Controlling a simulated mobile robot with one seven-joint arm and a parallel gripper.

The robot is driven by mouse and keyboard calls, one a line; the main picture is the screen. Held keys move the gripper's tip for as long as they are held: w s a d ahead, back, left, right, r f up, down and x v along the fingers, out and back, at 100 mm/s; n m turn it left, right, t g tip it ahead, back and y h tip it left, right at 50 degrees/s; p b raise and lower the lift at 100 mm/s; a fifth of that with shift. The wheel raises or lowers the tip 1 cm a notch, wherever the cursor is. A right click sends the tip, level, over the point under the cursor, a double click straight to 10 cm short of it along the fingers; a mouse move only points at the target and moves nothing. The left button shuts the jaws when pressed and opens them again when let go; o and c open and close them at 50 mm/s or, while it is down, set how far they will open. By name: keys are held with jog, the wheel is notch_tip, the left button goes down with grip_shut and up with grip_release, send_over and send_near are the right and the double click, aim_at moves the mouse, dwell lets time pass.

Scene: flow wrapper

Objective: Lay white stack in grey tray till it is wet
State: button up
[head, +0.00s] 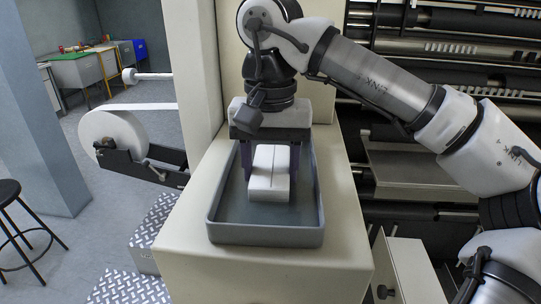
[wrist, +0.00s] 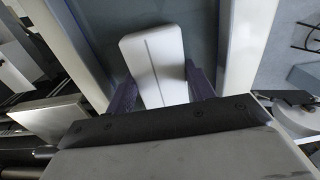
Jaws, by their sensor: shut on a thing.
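The white stack (head: 268,171) is a white block with a dark line along its top. It is inside the grey tray (head: 265,236), toward the tray's back half. My gripper (head: 270,172) reaches down from above, its dark purple fingers on either side of the stack, shut on it. In the wrist view the stack (wrist: 157,62) lies between the fingers (wrist: 160,92), with the grey tray floor beyond it. I cannot tell whether the stack's underside touches the tray floor or whether it is wet.
The tray stands on a cream machine ledge (head: 262,276). A cream column rises behind it. Dark rollers (head: 455,75) of the machine are at the right, a white film roll (head: 113,138) at the left. A black stool (head: 20,215) and diamond-plate steps (head: 150,235) are at the left.

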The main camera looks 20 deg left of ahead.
jog(key=shift+f, duration=0.3)
dwell(0.7)
jog(key=o, duration=1)
jog(key=shift+o, duration=0.2)
jog(key=shift+r+b, duration=0.35)
jog(key=shift+r, duration=3.45)
jog(key=shift+s+f, duration=0.1)
